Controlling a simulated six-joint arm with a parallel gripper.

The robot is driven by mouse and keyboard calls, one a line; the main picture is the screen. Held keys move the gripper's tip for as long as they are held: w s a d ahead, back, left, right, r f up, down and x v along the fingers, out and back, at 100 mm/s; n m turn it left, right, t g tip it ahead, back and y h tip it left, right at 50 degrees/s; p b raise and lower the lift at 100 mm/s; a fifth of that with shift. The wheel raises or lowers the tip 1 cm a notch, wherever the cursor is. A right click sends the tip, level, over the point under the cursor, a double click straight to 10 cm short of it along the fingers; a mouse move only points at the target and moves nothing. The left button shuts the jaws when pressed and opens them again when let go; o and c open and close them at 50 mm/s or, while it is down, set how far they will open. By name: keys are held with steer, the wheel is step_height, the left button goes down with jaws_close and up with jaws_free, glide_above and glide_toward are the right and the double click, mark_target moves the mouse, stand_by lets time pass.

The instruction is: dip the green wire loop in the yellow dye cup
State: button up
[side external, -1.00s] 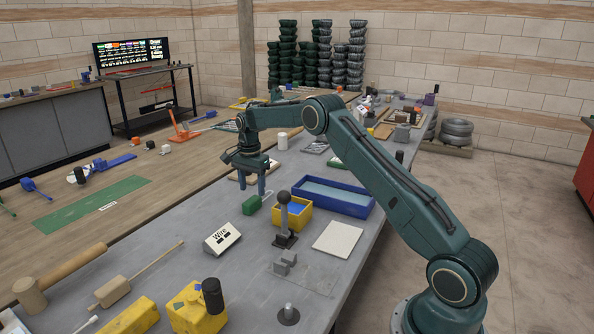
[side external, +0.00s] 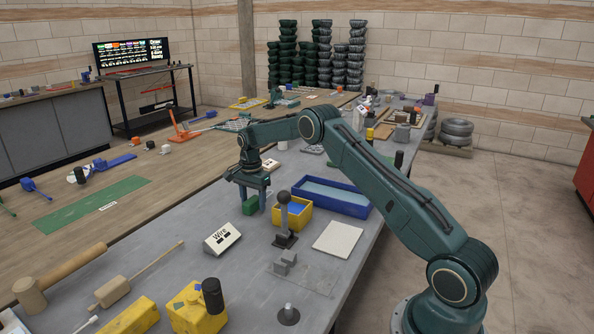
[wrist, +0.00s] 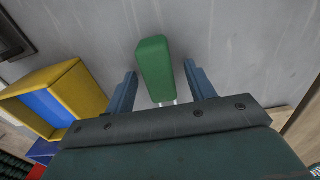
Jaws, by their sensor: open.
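The green block (side external: 249,206), which looks like the loop's handle, lies on the grey bench left of the yellow cup. In the wrist view it (wrist: 155,68) lies between my two fingers, with gaps on both sides. Its thin pale wire (wrist: 166,104) shows at its near end; the loop itself is mostly hidden under my gripper. My gripper (side external: 252,198) is open, pointing down around the green handle. The yellow square dye cup (side external: 305,220) has blue inside and stands just to the right; the wrist view also shows the cup (wrist: 83,85) at left.
A white tile (side external: 337,240) lies at right. Bare bench lies left of the handle.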

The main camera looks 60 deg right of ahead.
mark_target(253, 199)
stand_by(0.3)
steer(key=c, duration=1.1)
steer(key=shift+r, duration=0.1)
step_height(253, 199, up, 20)
steer(key=shift+f, duration=0.1)
stand_by(0.5)
